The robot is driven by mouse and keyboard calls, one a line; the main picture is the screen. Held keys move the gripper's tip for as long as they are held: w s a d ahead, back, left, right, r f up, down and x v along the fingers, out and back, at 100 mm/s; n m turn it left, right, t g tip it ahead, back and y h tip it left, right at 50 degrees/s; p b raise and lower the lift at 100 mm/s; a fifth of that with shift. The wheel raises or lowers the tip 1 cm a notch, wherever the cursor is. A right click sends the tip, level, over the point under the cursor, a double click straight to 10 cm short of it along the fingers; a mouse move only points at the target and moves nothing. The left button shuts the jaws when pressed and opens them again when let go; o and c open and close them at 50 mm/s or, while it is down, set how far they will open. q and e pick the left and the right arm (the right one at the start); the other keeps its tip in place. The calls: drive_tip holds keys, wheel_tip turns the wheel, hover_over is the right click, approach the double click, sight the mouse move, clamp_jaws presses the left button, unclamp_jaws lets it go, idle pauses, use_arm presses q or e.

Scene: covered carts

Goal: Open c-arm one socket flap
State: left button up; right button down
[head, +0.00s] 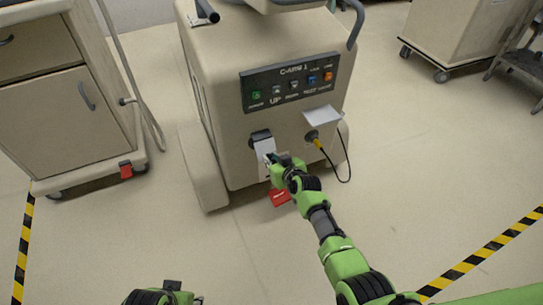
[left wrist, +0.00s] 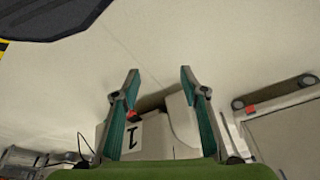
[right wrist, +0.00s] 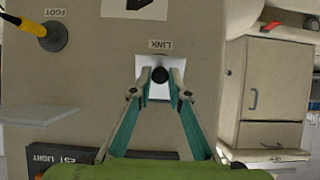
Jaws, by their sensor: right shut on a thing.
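The C-arm 1 cart (head: 222,75) stands ahead, with a dark button panel (head: 300,82) on its front. Below the panel on the left is a socket with a white flap (head: 264,147); dark material shows at its upper edge. In the right wrist view the white flap (right wrist: 147,66) is beside the LINK label. My right gripper (head: 273,160) is at this flap, its fingertips (right wrist: 160,76) closed together on a small dark part of it. How far the flap is tilted is unclear. My left gripper (left wrist: 160,75) is open and empty, away from the cart.
A second socket with a yellow plug (head: 317,143) and black cable is to the right, its white flap (head: 323,116) standing out. A red pedal (head: 280,197) is low at the cart. A drawer cart (head: 65,110) stands left. Striped floor tape (head: 485,250) lies right.

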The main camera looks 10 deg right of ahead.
drive_tip(key=g+p, duration=0.1)
drive_tip(key=p, duration=0.2)
drive_tip(key=shift+s+r, duration=0.1)
drive_tip(key=shift+r, duration=0.3)
use_arm(q)
drive_tip(key=s+f, duration=0.3)
drive_tip(key=f, duration=0.9)
drive_tip(key=shift+s+a+f+g, duration=0.15)
drive_tip(key=shift+s+f+g, duration=0.1)
drive_tip(key=shift+g, duration=0.15)
use_arm(e)
drive_tip(key=c, duration=1.9)
unclamp_jaws()
drive_tip(key=shift+v, duration=6)
drive_tip(key=shift+a+r, duration=0.1)
drive_tip(key=shift+a, duration=0.05)
